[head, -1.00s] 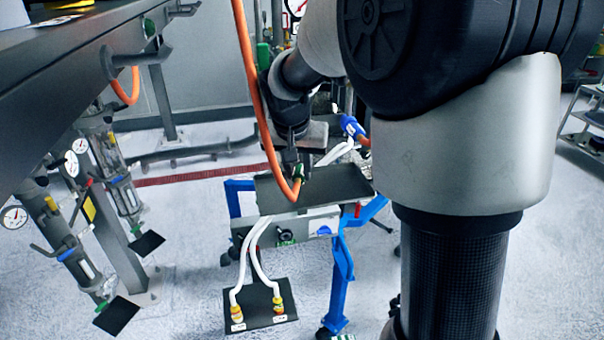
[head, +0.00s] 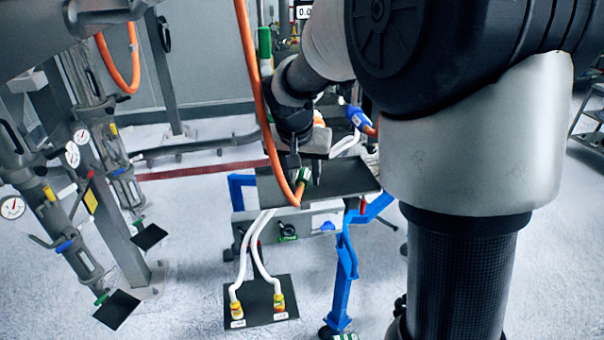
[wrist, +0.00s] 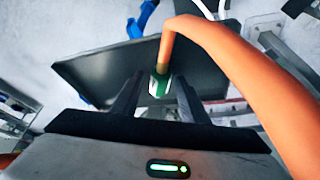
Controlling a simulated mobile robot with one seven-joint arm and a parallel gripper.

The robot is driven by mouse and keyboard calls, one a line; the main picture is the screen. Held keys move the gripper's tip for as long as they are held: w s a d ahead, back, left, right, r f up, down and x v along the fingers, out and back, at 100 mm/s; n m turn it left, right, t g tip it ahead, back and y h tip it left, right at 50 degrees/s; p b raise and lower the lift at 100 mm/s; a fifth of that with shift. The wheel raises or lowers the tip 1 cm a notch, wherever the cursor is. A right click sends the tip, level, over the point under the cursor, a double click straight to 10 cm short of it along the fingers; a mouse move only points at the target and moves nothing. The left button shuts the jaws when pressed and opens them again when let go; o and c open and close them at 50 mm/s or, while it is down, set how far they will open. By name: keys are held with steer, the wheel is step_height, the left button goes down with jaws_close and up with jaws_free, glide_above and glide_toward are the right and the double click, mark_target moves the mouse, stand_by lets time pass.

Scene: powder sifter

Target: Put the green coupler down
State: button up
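The green coupler (head: 304,174), with a white band, is on the end of an orange hose (head: 251,85). It is at the dark tray (head: 345,178) on the blue-legged stand; whether it fully touches the tray is hard to tell. In the wrist view the coupler (wrist: 160,84) is between my two dark fingers with a gap on each side. My gripper (head: 305,181) is open around it, just over the tray, and it also shows in the wrist view (wrist: 160,90).
A lower dark plate (head: 260,318) holds two white hoses with yellow fittings. A blue coupler (head: 357,117) is behind the tray at right. Pipes with gauges (head: 72,154) stand at left. The orange hose arches close beside my arm.

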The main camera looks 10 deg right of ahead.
steer(key=shift+r+p, duration=0.3)
steer(key=shift+p, duration=0.05)
steer(key=v, duration=1.1)
steer(key=s+d+f+n+y, duration=0.1)
steer(key=s+n, duration=0.1)
steer(key=s, duration=0.9)
steer(key=s+d+f+n+t, duration=0.1)
steer(key=s+n, duration=0.1)
steer(key=s, duration=0.9)
steer(key=shift+s+f+y+b, duration=0.25)
steer(key=shift+f+y+b, duration=0.1)
steer(key=shift+f+y, duration=0.05)
steer(key=shift+d, duration=0.1)
steer(key=shift+c, duration=0.5)
